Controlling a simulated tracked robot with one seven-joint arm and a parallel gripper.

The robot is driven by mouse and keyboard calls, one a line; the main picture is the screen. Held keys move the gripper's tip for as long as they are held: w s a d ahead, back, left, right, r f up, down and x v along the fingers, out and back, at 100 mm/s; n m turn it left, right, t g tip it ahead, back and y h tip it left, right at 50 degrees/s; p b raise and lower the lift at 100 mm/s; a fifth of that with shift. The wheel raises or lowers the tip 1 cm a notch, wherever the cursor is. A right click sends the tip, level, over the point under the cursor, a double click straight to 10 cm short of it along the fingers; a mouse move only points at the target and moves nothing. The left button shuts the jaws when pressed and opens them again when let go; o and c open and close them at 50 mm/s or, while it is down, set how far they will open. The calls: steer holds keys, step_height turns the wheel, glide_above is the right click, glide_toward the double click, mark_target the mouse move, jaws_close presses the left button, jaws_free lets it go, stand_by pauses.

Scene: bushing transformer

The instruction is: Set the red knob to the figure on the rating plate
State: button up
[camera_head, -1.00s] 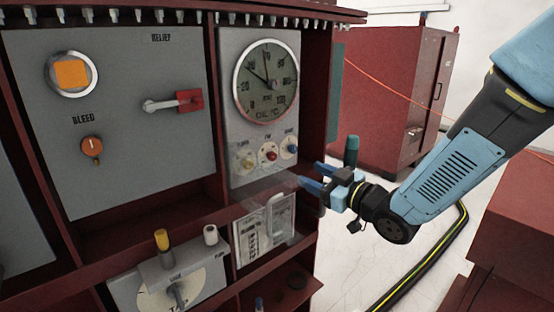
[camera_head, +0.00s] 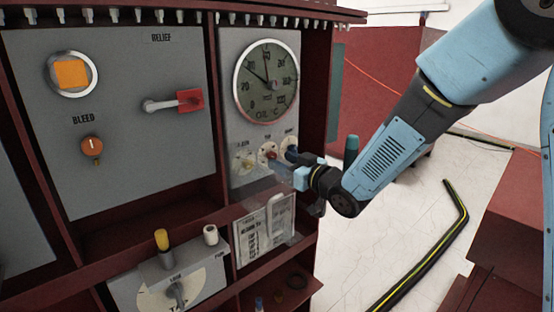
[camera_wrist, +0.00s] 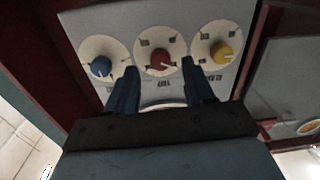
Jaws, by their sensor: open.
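The red knob (camera_head: 269,153) is the middle one of three small knobs under the oil gauge on the grey panel. In the wrist view the red knob (camera_wrist: 160,61) sits on a pale round dial with a white pointer, between and beyond my fingertips. My gripper (camera_head: 283,163) is open in front of the knobs, its fingers (camera_wrist: 160,75) apart on either side of the red knob; contact cannot be told. The rating plate (camera_head: 264,229) is a white printed card below the gripper; its text is too small to read.
A yellow knob (camera_wrist: 221,54) and a blue knob (camera_wrist: 101,66) flank the red one closely. The oil gauge (camera_head: 267,80) is above. A red-handled lever (camera_head: 188,101) and an orange bleed knob (camera_head: 92,148) are to the left. A shelf edge (camera_head: 215,228) runs below.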

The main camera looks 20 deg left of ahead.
mark_target(275, 157)
steer(key=shift+x, duration=1.6)
steer(key=shift+c, duration=0.3)
jaws_close()
